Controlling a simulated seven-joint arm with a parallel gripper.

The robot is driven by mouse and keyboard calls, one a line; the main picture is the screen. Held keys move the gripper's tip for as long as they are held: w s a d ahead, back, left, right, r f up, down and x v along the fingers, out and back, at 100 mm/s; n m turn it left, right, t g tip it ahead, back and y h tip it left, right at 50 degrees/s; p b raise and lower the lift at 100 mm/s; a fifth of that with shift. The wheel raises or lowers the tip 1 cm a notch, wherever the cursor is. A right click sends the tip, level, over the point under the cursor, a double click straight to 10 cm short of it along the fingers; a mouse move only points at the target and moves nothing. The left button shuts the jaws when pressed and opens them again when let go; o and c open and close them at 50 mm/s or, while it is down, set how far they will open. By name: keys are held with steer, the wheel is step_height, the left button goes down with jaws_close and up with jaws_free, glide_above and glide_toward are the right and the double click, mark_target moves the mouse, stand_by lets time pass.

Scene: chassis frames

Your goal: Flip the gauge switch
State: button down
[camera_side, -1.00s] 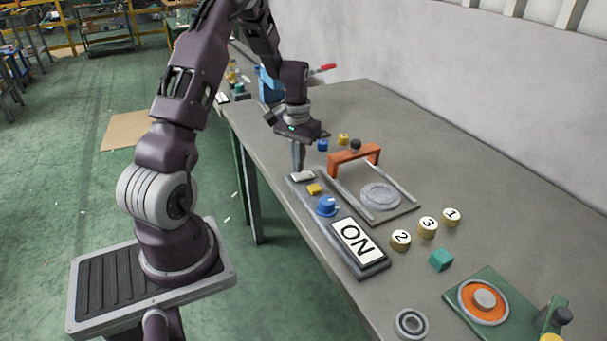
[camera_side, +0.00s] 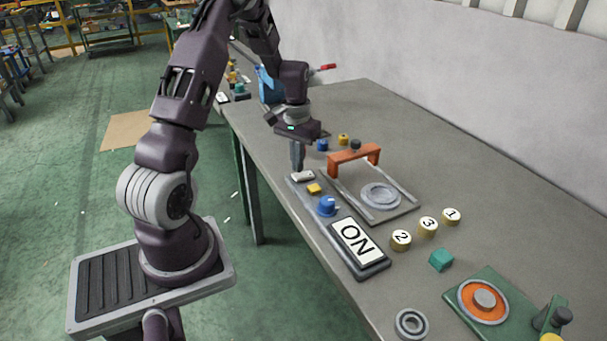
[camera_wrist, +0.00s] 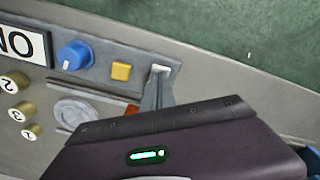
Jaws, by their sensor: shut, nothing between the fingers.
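A dark panel lies along the near edge of the bench. At its far end is a pale rocker switch (camera_side: 303,176), beside a yellow square button (camera_side: 314,189) and a blue knob (camera_side: 327,206). The panel's display (camera_side: 357,241) reads ON. My gripper (camera_side: 298,168) is shut and empty, pointing down with its fingertips at the switch. In the wrist view the fingertips (camera_wrist: 161,78) are right against or just over the pale switch (camera_wrist: 160,69) and partly hide it. I cannot tell whether they touch, or which way the switch is tilted.
A slider frame with an orange handle (camera_side: 354,156) and a round grey disc (camera_side: 380,195) stands right of the panel. Numbered brass buttons (camera_side: 428,224), a teal cube (camera_side: 441,260), a grey ring (camera_side: 411,323) and a green fixture (camera_side: 497,297) lie nearer.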

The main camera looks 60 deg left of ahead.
mark_target(298, 176)
steer(key=shift+f, duration=0.95)
stand_by(0.6)
steer(key=shift+r, duration=3.5)
steer(key=shift+r, duration=0.1)
steer(key=s+d+r+m+t, duration=0.3)
steer(key=s+d+r, duration=0.1)
steer(key=d+r, duration=1.2)
steer(key=s+d+r+m+t, duration=0.1)
steer(key=s+d+m+t, duration=0.1)
steer(key=s+d, duration=0.9)
steer(key=s+m, duration=0.1)
steer(key=s, duration=0.2)
steer(key=shift+t, duration=0.3)
